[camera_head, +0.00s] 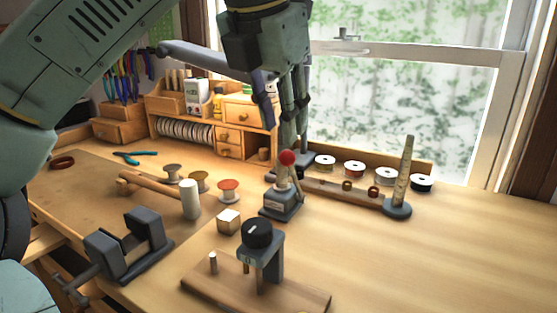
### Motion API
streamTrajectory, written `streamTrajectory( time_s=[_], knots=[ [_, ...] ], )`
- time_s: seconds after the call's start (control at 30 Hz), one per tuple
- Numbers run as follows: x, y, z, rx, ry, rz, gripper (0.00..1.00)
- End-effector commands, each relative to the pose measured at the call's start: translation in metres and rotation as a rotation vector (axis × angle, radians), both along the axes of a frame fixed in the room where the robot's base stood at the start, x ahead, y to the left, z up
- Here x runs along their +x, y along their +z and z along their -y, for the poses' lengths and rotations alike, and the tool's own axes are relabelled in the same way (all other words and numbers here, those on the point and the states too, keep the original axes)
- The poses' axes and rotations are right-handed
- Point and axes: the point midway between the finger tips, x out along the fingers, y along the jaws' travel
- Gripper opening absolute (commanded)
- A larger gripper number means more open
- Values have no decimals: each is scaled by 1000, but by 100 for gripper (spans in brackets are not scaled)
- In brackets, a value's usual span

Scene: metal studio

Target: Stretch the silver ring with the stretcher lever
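The ring stretcher (280,203) stands on the bench near the middle of the view, a small grey device on a dark base. Its lever (289,175) is short, rises from the body and ends in a red ball knob (288,158). My gripper (289,140) points down just behind and above the knob in the picture. I see no clear contact with the knob. The fingers overlap in this view, so their opening is unclear. I cannot make out a silver ring; the stretcher's top is small and partly behind the lever.
A tapered post (405,172) stands right of the stretcher, beside a wooden rail (325,187) with two small coloured rings. A black-knobbed tool (258,235) and a vise (130,243) stand in front. A wooden organizer (240,112) is behind. The right bench is clear.

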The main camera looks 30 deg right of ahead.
Motion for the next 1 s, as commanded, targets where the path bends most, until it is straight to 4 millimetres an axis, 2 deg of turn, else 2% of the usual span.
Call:
streamTrajectory(
  time_s=[0.5,0.7,1.0],
  knots=[
    [19,-80,28,-2,-4,-3,27],
    [22,-94,33,-2,-1,-2,27],
    [23,-96,34,-1,-2,-1,27]
  ],
)
